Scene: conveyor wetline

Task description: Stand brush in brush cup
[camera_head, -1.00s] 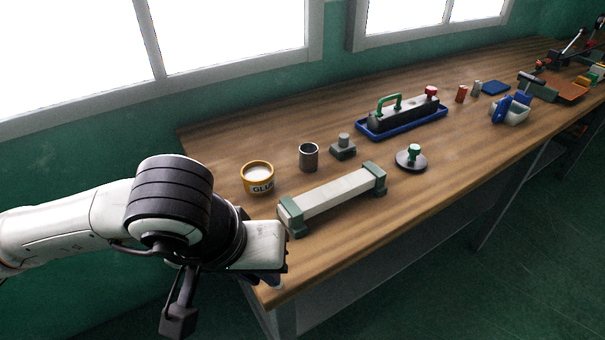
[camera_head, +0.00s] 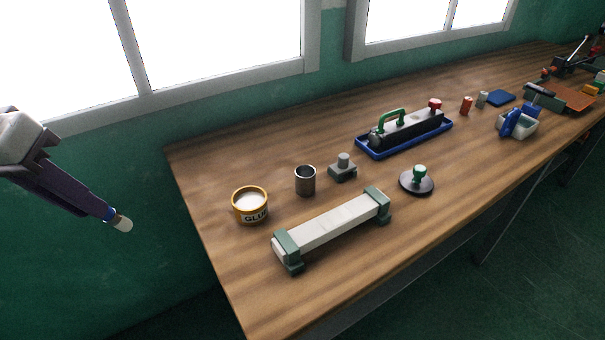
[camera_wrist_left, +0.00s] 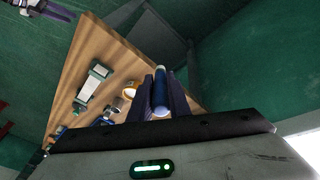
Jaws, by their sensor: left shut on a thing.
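My left gripper (camera_head: 101,213) is at the far left of the head view, off the bench's left end, and points down to the right. It is shut on the brush (camera_head: 122,224), whose blue band and pale tip stick out past the fingers. In the left wrist view the brush (camera_wrist_left: 161,92) lies between the two dark fingers. The brush cup (camera_head: 305,181), a grey metal cylinder, stands upright on the bench, well right of the gripper. What seems to be my right gripper (camera_wrist_left: 62,13) is at the wrist view's top left corner, too small to read.
A glue pot (camera_head: 250,206) stands left of the cup. A clamped pale bar (camera_head: 335,226) lies in front, a small grey block (camera_head: 342,170) right of the cup. A blue tray (camera_head: 365,152) with a green-handled tool is behind. The bench's (camera_head: 220,270) front left area is clear.

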